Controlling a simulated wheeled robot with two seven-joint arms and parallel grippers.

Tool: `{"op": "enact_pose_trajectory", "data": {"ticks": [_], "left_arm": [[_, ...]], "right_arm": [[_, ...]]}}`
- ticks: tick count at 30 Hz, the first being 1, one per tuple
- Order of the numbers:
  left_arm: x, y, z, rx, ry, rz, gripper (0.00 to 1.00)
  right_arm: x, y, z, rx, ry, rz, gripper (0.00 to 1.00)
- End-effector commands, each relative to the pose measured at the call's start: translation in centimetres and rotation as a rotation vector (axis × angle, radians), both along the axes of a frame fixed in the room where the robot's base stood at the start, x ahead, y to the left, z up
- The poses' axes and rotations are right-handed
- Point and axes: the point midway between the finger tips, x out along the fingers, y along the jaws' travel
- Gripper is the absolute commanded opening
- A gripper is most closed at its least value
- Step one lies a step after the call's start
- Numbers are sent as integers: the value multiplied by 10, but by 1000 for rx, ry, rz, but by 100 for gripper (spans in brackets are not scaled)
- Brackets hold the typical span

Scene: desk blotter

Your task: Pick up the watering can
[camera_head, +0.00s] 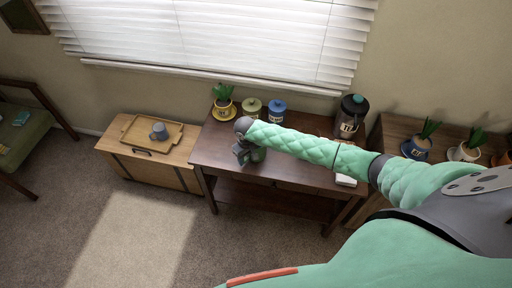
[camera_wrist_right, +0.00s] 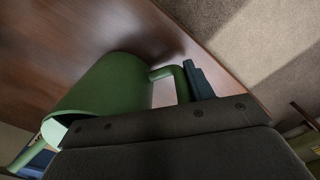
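The green watering can (camera_wrist_right: 105,85) stands close in front of my right gripper in the right wrist view, its curved handle (camera_wrist_right: 180,82) toward the gripper. My right gripper (camera_head: 243,154) is low over the dark wooden table in the head view, where it and the arm largely hide the can. In the wrist view a dark fingertip (camera_wrist_right: 200,82) is right beside the handle; the other finger cannot be made out. Whether the fingers are closed on the handle cannot be told. My left gripper is not in view.
The dark table (camera_head: 290,168) also bears a potted plant (camera_head: 223,105), a green canister (camera_head: 251,108), a blue canister (camera_head: 277,110) and a tall dark dispenser (camera_head: 351,115). A tray (camera_head: 133,137) with a grey-blue cup (camera_head: 160,131) is on the chest at left. Open carpet lies in front.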

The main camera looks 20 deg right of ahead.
Motion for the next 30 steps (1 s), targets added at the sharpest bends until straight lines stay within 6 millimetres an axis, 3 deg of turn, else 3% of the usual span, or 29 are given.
{"op": "enact_pose_trajectory", "data": {"ticks": [1,6,23,30], "left_arm": [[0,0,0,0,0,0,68],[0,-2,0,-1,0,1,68],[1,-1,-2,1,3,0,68],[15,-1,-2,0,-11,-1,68]], "right_arm": [[0,0,0,0,0,0,36],[0,0,0,0,1,0,3],[1,0,5,0,-1,0,3],[1,0,19,1,-2,0,3]]}}
